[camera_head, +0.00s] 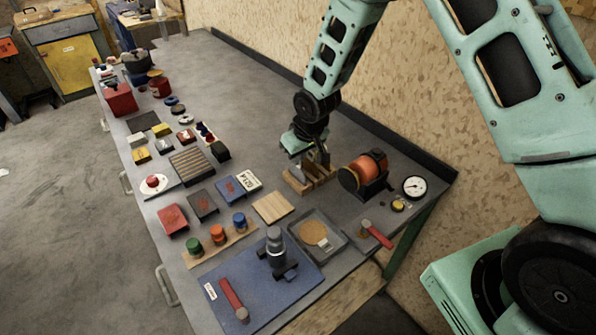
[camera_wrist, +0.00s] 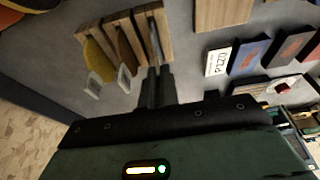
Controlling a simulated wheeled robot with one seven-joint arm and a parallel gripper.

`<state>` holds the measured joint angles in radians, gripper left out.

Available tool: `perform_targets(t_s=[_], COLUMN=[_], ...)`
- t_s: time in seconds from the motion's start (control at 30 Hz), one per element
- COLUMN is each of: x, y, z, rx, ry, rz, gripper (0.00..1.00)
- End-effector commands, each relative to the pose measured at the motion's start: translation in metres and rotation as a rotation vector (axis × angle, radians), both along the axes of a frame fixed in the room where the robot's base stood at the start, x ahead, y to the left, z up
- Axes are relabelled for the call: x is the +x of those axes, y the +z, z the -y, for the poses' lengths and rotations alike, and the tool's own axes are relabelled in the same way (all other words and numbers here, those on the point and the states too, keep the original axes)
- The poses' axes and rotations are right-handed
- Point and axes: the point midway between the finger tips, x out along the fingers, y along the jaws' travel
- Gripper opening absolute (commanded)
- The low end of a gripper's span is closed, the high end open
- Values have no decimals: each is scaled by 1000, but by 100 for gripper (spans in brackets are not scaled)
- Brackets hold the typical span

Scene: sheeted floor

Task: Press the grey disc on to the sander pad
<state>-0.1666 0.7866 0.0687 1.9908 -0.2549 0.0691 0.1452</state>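In the wrist view the grey disc (camera_wrist: 155,46) stands edge-on in the end slot of a wooden rack (camera_wrist: 112,24). My gripper (camera_wrist: 156,74) is at the disc's near edge, its two dark fingers close together with the disc's edge between them. The fingers hide any tab on it. In the head view my gripper (camera_head: 317,156) points down over the rack (camera_head: 296,185). The sander seems to be the grey upright cylinder on a black base (camera_head: 275,250), standing on a blue mat (camera_head: 305,285). Its pad is too small to make out.
A yellow disc (camera_wrist: 97,58) and a brown disc (camera_wrist: 125,50) with pale tabs stand in the rack's other slots. An orange-and-black machine (camera_head: 366,172) is close to the right. A grey tray (camera_head: 337,246), a wooden board (camera_head: 273,207) and a red-handled tool (camera_head: 379,236) lie nearby.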

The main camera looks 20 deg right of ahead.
Motion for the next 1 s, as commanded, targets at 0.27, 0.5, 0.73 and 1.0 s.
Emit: perform_targets(t_s=[0.27,0.5,0.73,1.0], x=[0,0,0,0], y=[12,22,30,40], z=[0,0,0,0], rx=[0,1,1,0], ry=[-1,-1,-1,-1], rz=[0,1,1,0], gripper=[0,0,0,0])
